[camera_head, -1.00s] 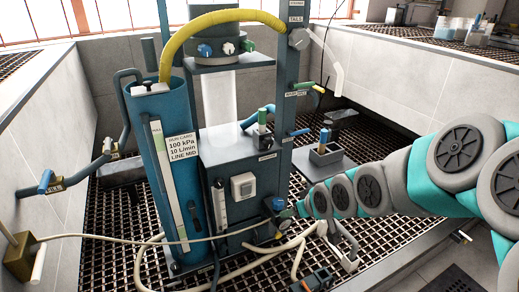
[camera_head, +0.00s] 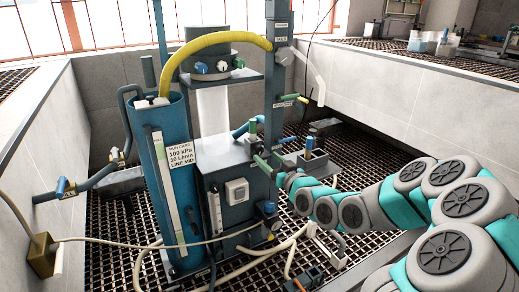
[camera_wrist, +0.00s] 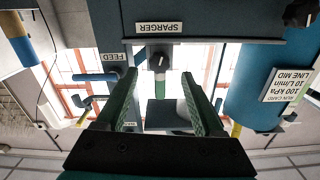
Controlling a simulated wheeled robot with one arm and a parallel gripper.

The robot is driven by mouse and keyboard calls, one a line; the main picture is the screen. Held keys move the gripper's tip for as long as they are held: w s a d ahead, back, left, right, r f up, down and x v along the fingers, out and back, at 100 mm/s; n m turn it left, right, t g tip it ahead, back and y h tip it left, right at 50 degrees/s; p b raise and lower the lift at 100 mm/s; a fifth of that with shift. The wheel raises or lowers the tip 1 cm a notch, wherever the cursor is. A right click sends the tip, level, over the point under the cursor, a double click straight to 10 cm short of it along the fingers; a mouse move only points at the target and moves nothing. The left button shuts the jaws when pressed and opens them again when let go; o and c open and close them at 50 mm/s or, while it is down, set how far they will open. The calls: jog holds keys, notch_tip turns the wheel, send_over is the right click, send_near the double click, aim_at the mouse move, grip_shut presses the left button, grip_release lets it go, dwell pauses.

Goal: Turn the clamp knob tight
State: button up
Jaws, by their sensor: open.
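My gripper (camera_head: 268,161) is open, its green fingers in front of the blue machine box (camera_head: 222,178). In the wrist view my gripper (camera_wrist: 159,74) has one finger on each side of a small dark knob (camera_wrist: 158,62) with a light mark. This knob lies just below the SPARGER label (camera_wrist: 159,28) and appears between the fingertips, without visible contact. It may be the clamp knob; no label on it is readable. A green piece (camera_wrist: 160,86) shows below it. In the head view my fingers and wrist hide the knob.
A tall blue cylinder (camera_head: 174,185) with a run card stands left of the box. A FEED pipe (camera_wrist: 95,77) is left of my fingers in the wrist view. A small grey tray (camera_head: 306,163) with a bottle stands right of my gripper. Pale hoses (camera_head: 240,268) lie on the grating.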

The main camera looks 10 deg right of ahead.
aim_at(260, 151)
jog(key=x, duration=0.3)
jog(key=shift+w, duration=0.25)
jog(key=shift+p+x, duration=0.3)
jog(key=shift+x, duration=0.5)
jog(key=shift+a, duration=0.1)
jog(key=shift+s, duration=0.1)
jog(key=shift+c, duration=0.2)
grip_shut()
